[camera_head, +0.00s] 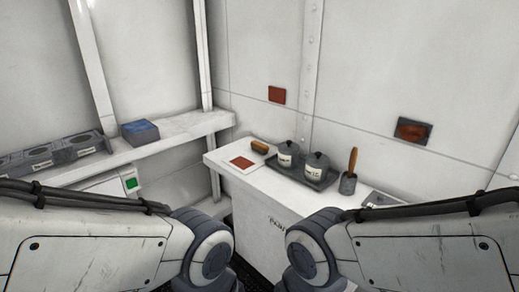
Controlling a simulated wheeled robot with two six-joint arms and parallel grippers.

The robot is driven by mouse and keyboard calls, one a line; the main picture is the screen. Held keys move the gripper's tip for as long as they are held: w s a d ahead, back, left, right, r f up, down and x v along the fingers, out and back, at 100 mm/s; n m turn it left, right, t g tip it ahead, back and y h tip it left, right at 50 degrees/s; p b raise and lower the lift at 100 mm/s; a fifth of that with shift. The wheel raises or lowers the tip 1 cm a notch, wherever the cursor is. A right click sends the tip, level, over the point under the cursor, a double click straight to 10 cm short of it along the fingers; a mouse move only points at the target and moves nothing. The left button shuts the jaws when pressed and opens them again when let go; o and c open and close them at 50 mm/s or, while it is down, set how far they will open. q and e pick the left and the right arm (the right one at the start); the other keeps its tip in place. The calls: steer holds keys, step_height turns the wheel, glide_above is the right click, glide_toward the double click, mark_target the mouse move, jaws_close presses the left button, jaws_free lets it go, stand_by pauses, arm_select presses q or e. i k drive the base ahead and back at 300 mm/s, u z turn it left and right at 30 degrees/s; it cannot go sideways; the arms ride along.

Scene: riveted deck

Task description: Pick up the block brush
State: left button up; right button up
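The block brush appears to be the small brown block with a pale lower edge (260,146), lying near the back left of the white counter (243,186). It sits just behind a white sheet with a red-brown square (242,163) and left of the lidded pots. Both my arms come in from the lower corners, well short of the brush. Neither gripper shows, so I cannot see their fingers. Nothing covers the brush.
A dark tray with two lidded grey pots (287,154) (316,168) stands right of the brush. A grey cup (348,184) holds a wooden-handled tool (352,160). A blue box (140,132) sits on the left shelf (180,128). Walls close in behind the counter.

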mark_target(260, 148)
steer(key=z, duration=1.1)
steer(key=k, duration=0.35)
steer(key=u, duration=1.65)
steer(key=i, duration=0.8)
steer(key=u, duration=0.55)
steer(key=i, duration=0.9)
steer(key=z, duration=0.1)
